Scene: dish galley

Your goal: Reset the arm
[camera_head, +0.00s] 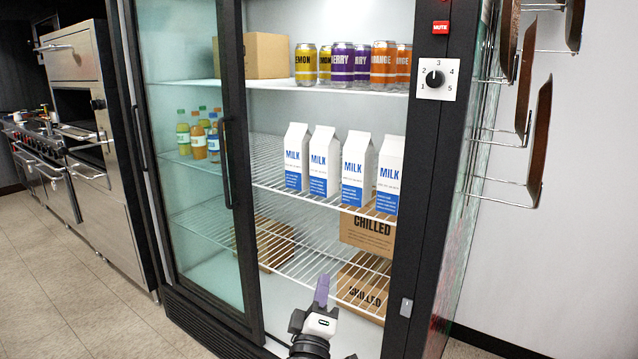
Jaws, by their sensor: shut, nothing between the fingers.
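My gripper (321,292) shows at the bottom middle, in front of the fridge's open right half. Its purple-grey fingers are together and point up, with nothing held between them. The white and black wrist sits just below, at the lower picture edge. The fridge (257,200) has a glass door (190,130) covering its left half, while the right half is uncovered. My gripper appears in front of the lower wire shelf (300,262). How far it is from the shelf I cannot tell.
Milk cartons (325,160) stand on the middle wire shelf. Cans (341,64) and a cardboard box (253,55) are on the top shelf. Chilled boxes (368,236) sit lower right. Wall racks (510,140) jut out at right. Floor (60,270) is clear at left.

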